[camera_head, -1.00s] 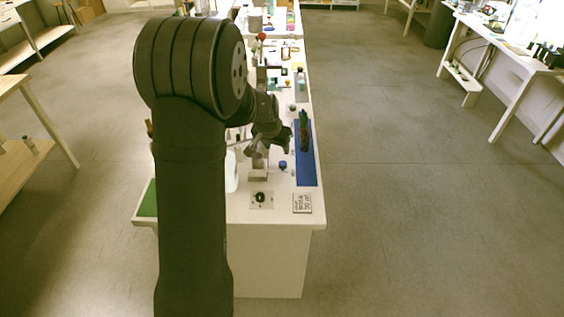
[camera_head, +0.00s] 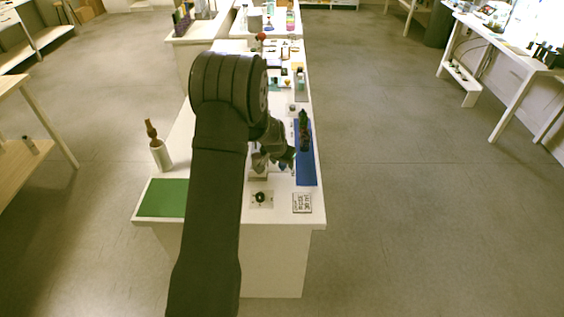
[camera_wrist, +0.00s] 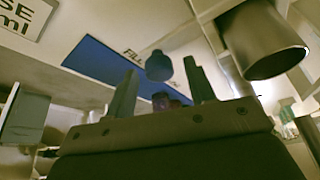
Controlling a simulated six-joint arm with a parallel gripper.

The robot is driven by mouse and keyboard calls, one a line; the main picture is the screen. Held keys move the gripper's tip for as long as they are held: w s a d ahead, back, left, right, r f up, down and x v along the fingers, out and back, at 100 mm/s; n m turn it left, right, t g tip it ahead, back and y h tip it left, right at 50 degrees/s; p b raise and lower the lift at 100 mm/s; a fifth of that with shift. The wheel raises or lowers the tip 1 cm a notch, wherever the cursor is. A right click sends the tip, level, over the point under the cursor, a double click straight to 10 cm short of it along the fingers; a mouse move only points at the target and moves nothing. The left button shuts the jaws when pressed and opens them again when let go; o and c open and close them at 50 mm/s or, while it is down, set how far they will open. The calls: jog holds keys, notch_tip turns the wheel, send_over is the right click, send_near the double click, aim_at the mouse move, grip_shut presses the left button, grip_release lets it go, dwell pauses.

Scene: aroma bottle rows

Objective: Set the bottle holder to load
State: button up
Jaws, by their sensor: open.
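A grey metal cylinder (camera_wrist: 268,52), perhaps part of the bottle holder, hangs at upper right of the wrist view. In the head view my gripper (camera_head: 287,160) is low over the bench, left of the blue mat (camera_head: 306,176), and mostly covers the knob. The holder's full shape is hidden.
A dark bottle (camera_head: 304,131) stands on the blue mat. A black ring-like part (camera_head: 260,197) and a printed card (camera_head: 302,203) lie at the bench's front. A green mat (camera_head: 163,198) and a white container with a brown bottle (camera_head: 160,155) are at left.

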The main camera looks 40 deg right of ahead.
aim_at(275, 168)
grip_shut()
jog(key=shift+w+d, duration=2.6)
grip_release()
jog(key=v, duration=1.7)
jog(key=shift+a+r, duration=0.15)
jog(key=shift+a, duration=0.05)
